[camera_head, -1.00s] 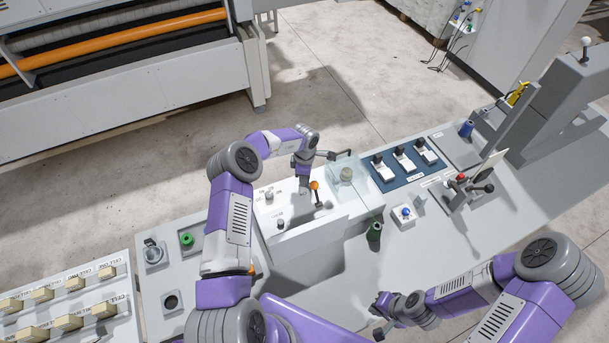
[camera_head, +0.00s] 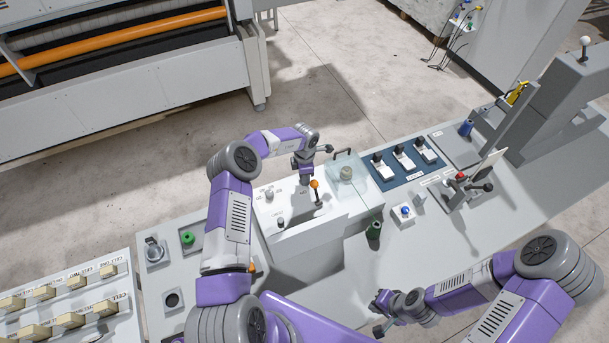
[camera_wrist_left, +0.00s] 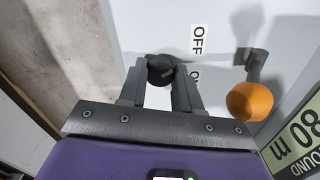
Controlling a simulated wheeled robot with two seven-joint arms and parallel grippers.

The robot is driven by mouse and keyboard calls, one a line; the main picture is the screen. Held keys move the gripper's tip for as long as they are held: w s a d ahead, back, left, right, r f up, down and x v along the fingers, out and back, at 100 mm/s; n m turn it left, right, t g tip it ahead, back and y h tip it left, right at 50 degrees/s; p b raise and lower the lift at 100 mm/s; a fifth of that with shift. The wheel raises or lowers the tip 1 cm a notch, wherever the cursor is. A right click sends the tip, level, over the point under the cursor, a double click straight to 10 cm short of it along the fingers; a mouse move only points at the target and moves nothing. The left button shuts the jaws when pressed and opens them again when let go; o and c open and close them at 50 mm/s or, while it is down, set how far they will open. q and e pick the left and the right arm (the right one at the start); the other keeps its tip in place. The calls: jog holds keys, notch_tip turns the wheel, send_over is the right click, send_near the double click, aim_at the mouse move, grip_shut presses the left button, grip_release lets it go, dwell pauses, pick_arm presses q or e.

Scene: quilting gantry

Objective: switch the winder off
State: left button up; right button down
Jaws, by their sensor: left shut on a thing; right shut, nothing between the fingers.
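The winder is a white box (camera_head: 290,239) on the bench with a dark knob and an orange-tipped lever (camera_head: 314,184) on top. My left gripper (camera_head: 306,184) reaches down onto the box's far edge, just left of the lever. In the left wrist view, the fingers are shut on a round black knob (camera_wrist_left: 160,68). An OFF label (camera_wrist_left: 198,40) lies to the right of the knob; another label below it is partly hidden by a finger. The orange ball (camera_wrist_left: 250,101) is right of the fingers, apart from them. My right gripper (camera_head: 379,304) is shut and empty low over the bench's front side.
A clear cover (camera_head: 347,172) stands at the box's right end. A green spool (camera_head: 374,230) and a blue button box (camera_head: 404,213) are right of the box. A blue panel (camera_head: 410,160) with white switches lies further back. A panel of beige switches (camera_head: 70,320) is at left.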

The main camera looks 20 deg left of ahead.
pick_arm(q)
jog(key=o, duration=1.1)
jog(key=shift+c, duration=0.2)
notch_tip(320, 180, up, 8)
jog(key=shift+f+b, duration=0.15)
jog(key=shift+b, duration=0.35)
notch_tip(320, 180, down, 8)
jog(key=shift+r+p, duration=0.1)
jog(key=shift+p, duration=0.45)
jog(key=shift+m, duration=0.4)
jog(key=shift+r, duration=0.1)
